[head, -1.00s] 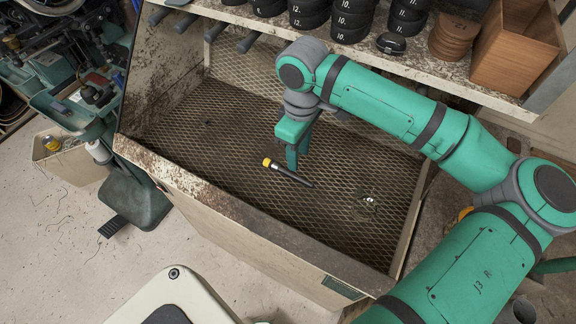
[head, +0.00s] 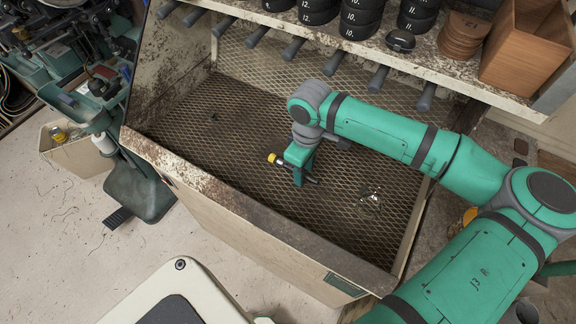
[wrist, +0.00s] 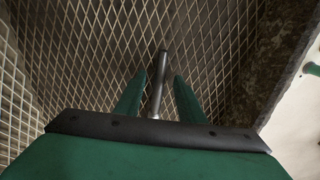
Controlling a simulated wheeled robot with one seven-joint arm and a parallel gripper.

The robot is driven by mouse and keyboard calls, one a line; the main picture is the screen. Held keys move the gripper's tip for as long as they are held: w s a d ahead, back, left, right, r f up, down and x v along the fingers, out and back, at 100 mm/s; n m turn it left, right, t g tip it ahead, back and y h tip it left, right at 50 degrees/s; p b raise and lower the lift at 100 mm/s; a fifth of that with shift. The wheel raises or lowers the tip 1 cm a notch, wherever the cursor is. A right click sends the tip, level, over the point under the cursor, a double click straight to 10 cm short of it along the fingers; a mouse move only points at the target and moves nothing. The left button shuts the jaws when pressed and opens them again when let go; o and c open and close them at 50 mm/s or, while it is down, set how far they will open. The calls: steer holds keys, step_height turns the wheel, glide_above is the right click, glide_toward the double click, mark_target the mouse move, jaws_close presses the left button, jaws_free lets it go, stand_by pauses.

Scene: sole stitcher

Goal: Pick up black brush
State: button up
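My gripper (head: 299,180) is down over the brush, pointing at the mesh. In the wrist view the brush (wrist: 158,85) runs between the two green fingers of my gripper (wrist: 160,76). The fingers are apart, with a visible gap between the brush and the right finger.
The bin's raised front wall (head: 245,212) stands before the mesh. A shelf (head: 440,62) with black stacked discs, brown discs and a wooden box (head: 527,45) overhangs the back, with several dark pegs below it. A small shiny scrap (head: 371,200) lies right of my gripper.

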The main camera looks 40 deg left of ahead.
jaws_close()
steer(key=shift+a+r, duration=0.1)
steer(key=shift+r, duration=0.3)
step_height(320, 180, up, 2)
steer(key=s+a+r, duration=0.3)
steer(key=s+r, duration=0.7)
steer(key=s, duration=0.3)
steer(key=shift+s+a, duration=0.25)
steer(key=shift+a, duration=0.05)
